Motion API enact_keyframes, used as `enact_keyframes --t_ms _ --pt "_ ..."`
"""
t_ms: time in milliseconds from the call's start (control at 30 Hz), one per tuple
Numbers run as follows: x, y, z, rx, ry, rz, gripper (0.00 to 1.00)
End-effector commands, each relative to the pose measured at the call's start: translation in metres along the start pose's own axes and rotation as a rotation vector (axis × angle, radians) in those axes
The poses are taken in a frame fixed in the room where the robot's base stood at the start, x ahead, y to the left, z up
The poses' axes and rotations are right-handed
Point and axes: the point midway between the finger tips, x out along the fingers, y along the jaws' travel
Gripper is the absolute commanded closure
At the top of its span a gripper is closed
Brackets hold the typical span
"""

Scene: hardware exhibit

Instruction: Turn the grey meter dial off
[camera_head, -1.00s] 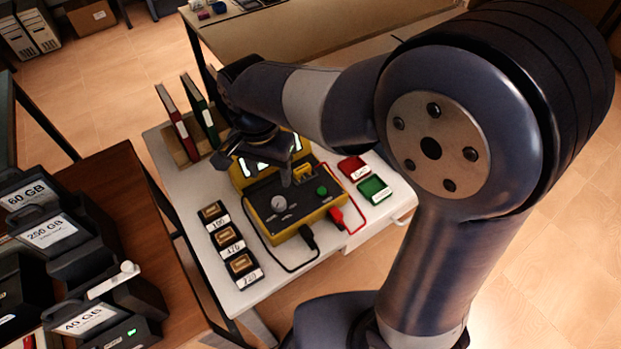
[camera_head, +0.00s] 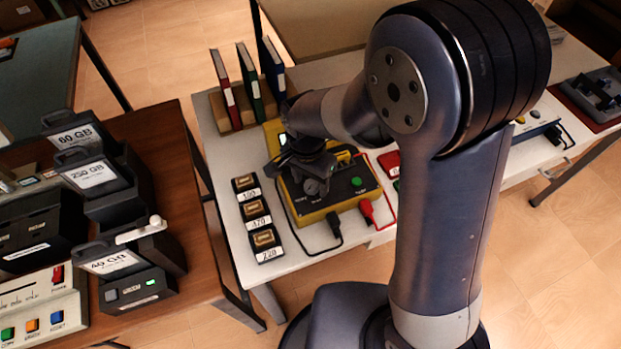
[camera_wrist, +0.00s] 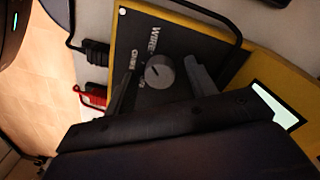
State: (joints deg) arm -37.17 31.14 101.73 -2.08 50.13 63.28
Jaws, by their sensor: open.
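The grey meter dial (camera_wrist: 159,72) is a round knob with a pale pointer line on the dark face of the yellow meter (camera_head: 330,207). In the wrist view my gripper (camera_wrist: 158,75) is open, with one finger on each side of the dial and gaps showing between fingers and dial. Whether the fingertips touch the panel, I cannot tell. In the head view the dial (camera_head: 314,187) is partly covered by my gripper (camera_head: 312,180), which hangs over the meter. Lettering near the dial is only partly readable.
A green button (camera_head: 356,182) sits right of the dial, with a red plug (camera_head: 368,210) and a black plug (camera_head: 334,224) on the meter's front edge. Several labelled resistor blocks (camera_head: 256,213) stand left of the meter. Binders (camera_head: 250,84) stand behind.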

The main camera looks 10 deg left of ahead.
Motion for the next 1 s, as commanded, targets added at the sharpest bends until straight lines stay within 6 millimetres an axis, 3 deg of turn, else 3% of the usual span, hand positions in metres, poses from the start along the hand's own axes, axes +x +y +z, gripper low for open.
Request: enact_keyframes --t_ms 233,800,1000 --pt "0.0009 0.0001 -0.0001 0.000 0.000 0.000 0.47" --pt "0.0006 0.0000 -0.0001 0.000 0.000 0.000 0.91" --pt "0.0006 0.0000 -0.0001 -0.016 0.001 0.000 0.91"
